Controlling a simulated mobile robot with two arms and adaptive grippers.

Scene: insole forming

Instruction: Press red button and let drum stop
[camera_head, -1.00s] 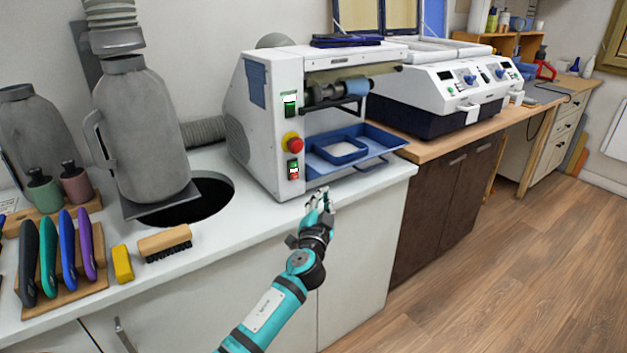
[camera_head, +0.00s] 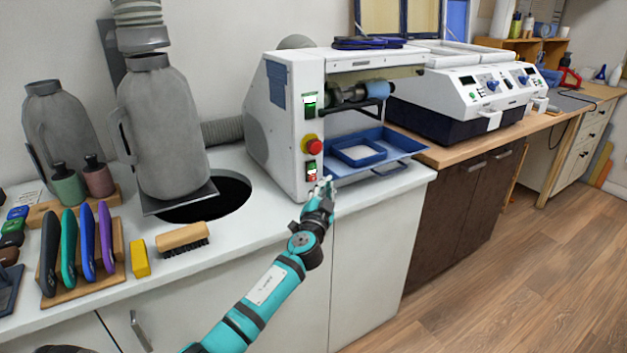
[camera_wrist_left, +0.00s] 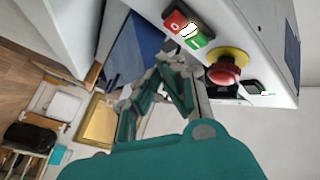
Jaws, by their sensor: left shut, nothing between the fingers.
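The white machine (camera_head: 285,130) stands on the counter with its drum (camera_head: 372,90) at the upper front. On its front panel are a red mushroom button on a yellow collar (camera_head: 312,146) and, below it, a small switch with red and green buttons (camera_head: 311,172). My left gripper (camera_head: 326,184) is shut and empty, just in front of and slightly right of that lower switch. In the left wrist view, the fingers (camera_wrist_left: 172,80) are near the red "O" button (camera_wrist_left: 175,21), the green button (camera_wrist_left: 197,41) and the mushroom button (camera_wrist_left: 226,70). Contact cannot be told. My right gripper is out of view.
A blue tray (camera_head: 408,147) sticks out below the drum, right of my left gripper. A brush (camera_head: 182,237), a yellow block (camera_head: 140,259) and a rack of coloured tools (camera_head: 118,275) lie to the left. A dark round hole (camera_head: 225,195) opens in the counter.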

